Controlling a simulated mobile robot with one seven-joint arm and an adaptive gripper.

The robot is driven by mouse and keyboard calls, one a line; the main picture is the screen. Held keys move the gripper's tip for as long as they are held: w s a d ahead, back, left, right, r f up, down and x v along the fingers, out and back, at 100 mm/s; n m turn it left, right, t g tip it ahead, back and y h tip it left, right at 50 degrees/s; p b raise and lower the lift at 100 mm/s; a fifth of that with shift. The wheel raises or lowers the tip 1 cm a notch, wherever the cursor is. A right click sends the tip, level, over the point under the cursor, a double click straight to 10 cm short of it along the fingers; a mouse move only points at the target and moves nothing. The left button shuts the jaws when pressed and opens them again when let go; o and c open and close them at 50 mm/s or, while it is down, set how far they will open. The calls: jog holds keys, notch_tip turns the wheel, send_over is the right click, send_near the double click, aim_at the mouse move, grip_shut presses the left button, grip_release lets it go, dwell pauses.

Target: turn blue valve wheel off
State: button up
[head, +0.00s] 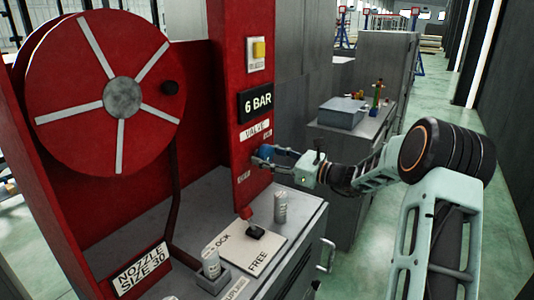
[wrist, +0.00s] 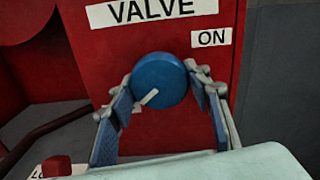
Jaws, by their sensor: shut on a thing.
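The blue valve wheel (wrist: 160,80) sits on the red panel under a white VALVE label (wrist: 150,11). In the head view the wheel (head: 266,153) is small and partly covered by my gripper (head: 275,158). A small label lower on the panel (head: 244,176) is too small to read.
A red hose reel (head: 110,92) stands at the left. Below the valve is a grey bench with a LOCK/FREE plate and red-knobbed lever (head: 252,228), and metal cylinders (head: 280,207). A grey box (head: 342,112) sits on a cabinet behind. The green floor at right is clear.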

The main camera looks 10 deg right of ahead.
dwell(0.3)
jog(key=o, duration=1.2)
jog(key=shift+c, duration=0.2)
jog(key=v, duration=1.2)
